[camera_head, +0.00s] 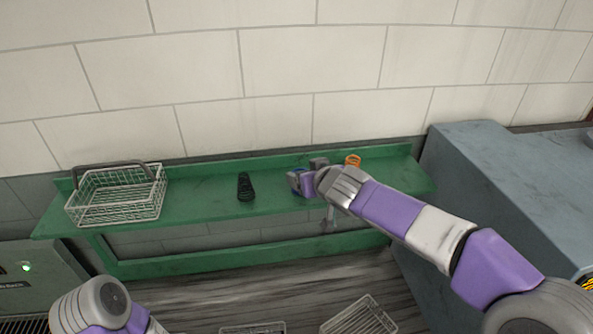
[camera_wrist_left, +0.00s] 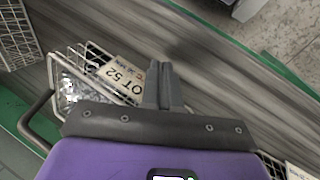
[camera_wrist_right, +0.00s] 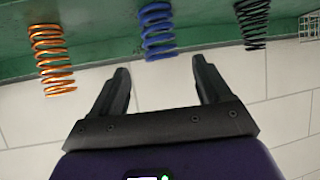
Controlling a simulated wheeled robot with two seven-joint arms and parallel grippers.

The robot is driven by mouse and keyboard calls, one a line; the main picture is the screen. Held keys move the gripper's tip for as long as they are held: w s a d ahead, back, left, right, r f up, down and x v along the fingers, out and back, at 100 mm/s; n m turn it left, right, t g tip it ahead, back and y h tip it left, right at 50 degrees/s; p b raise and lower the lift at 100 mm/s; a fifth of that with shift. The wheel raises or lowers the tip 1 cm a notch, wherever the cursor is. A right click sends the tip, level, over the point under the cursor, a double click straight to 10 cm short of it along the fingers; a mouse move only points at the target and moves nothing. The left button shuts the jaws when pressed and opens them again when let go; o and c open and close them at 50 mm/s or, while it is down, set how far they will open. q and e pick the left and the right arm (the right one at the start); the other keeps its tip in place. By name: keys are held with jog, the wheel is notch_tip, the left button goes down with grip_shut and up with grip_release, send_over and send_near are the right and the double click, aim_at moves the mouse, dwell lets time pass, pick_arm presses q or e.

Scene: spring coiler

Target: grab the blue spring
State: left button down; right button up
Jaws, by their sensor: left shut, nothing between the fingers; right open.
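The blue spring (camera_wrist_right: 157,32) stands on the green shelf in the right wrist view, just beyond and between the fingertips. In the head view only a small part of the blue spring (camera_head: 296,184) shows behind my right gripper (camera_head: 312,178). My right gripper, also in the right wrist view (camera_wrist_right: 160,78), is open and empty, with its fingers pointing at the spring and apart from it. My left gripper (camera_wrist_left: 164,72) is shut and empty, over a wire basket with a label in the left wrist view. In the head view the left gripper itself is out of frame.
An orange spring (camera_wrist_right: 52,60) and a black spring (camera_wrist_right: 254,24) stand either side of the blue one. A wire basket (camera_head: 117,196) sits at the left end of the green shelf (camera_head: 205,200). A grey cabinet (camera_head: 510,180) stands right. More wire baskets (camera_head: 358,318) are low in front.

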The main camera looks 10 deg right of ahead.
jog(key=shift+w+a+f, duration=0.15)
jog(key=shift+w+f, duration=0.1)
jog(key=shift+w, duration=0.1)
jog(key=shift+s+a, duration=0.15)
jog(key=shift+s, duration=0.2)
jog(key=p+x, duration=0.1)
jog(key=x, duration=0.4)
jog(key=shift+w, duration=0.2)
jog(key=shift+s+r, duration=0.1)
jog(key=shift+s, duration=0.15)
jog(key=shift+w, duration=0.2)
jog(key=c, duration=0.4)
jog(key=shift+s, duration=0.1)
jog(key=c, duration=0.8)
jog(key=shift+r, duration=0.1)
